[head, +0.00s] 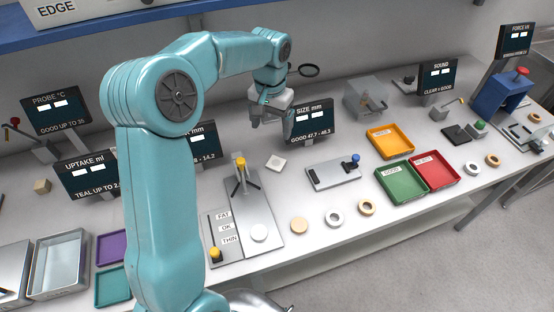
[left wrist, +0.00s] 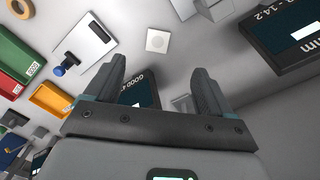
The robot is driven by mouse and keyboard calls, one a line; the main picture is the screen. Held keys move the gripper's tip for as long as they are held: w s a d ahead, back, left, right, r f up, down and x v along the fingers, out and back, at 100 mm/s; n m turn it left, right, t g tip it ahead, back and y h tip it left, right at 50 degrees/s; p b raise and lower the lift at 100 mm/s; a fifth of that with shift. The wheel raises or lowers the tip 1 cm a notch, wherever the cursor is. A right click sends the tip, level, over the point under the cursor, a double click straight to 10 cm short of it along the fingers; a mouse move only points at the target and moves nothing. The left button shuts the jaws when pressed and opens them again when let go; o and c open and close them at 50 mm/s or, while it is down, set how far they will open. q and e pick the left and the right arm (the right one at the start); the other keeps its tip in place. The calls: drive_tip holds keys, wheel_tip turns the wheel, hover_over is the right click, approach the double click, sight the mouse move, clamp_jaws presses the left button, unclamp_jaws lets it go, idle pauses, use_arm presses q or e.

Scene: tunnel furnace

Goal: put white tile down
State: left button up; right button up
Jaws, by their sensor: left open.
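The white tile (head: 275,163), square with a faint round mark, lies flat on the white bench below the size display. It also shows in the left wrist view (left wrist: 158,41), beyond the fingertips. My left gripper (head: 272,129) is open and empty above the bench, in front of the size display and apart from the tile. Its two spread fingers (left wrist: 158,66) show in the left wrist view with nothing between them. My right gripper is in neither view.
The size display (head: 313,122) stands close beside my left gripper. A grey gauge plate (head: 330,174) with a blue knob lies right of the tile. A thickness stand (head: 240,190) is to its left. Orange (head: 390,140), green (head: 401,184) and red (head: 434,170) trays are farther right.

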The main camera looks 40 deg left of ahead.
use_arm(q)
hover_over(273, 168)
drive_tip(key=f, duration=0.4)
drive_tip(key=f+p, duration=0.1)
drive_tip(key=f, duration=0.4)
drive_tip(key=shift+s+f, duration=0.2)
drive_tip(key=shift+f, duration=0.1)
drive_tip(key=shift+s+f, duration=0.15)
drive_tip(key=shift+f, duration=0.45)
drive_tip(key=f, duration=0.1)
drive_tip(key=f+p, duration=0.1)
drive_tip(key=f, duration=0.2)
drive_tip(key=shift+w+f+p, duration=0.3)
drive_tip(key=shift+f+p, duration=0.05)
drive_tip(key=shift+p, duration=0.05)
drive_tip(key=shift+f, duration=0.35)
drive_tip(key=shift+c, duration=0.9)
drive_tip(key=c, duration=1.1)
drive_tip(key=shift+o, duration=0.2)
drive_tip(key=shift+r, duration=0.15)
